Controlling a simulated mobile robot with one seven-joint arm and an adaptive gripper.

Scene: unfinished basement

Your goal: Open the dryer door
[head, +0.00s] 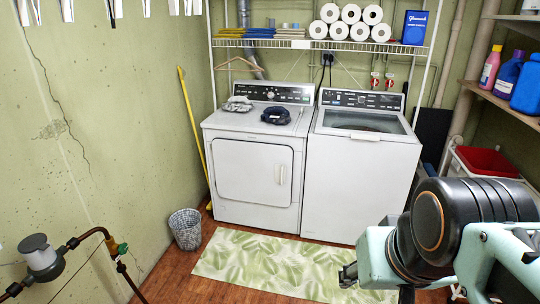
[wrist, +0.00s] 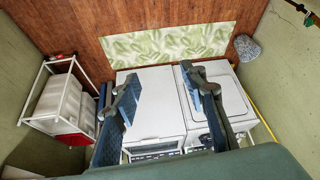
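The dryer (head: 222,128) is the left white machine in the head view, with its control panel at the back. Its square front door (head: 245,172) is shut, and a small upright handle (head: 281,174) sits near the door's right side. My gripper (head: 348,275) is at the lower right in the head view, in front of the washer's side and apart from the dryer. In the wrist view, which looks upside down, its two fingers stand wide apart with nothing between them (wrist: 166,98). The dryer also shows at right there, partly covered by a finger.
A white top-loading washer (head: 357,190) stands to the dryer's right. A leaf-patterned rug (head: 290,262) lies before both. A wastebasket (head: 186,230) is at the dryer's front left, with a yellow pole (head: 192,130) behind. A cart with a red basket (head: 487,161) stands right.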

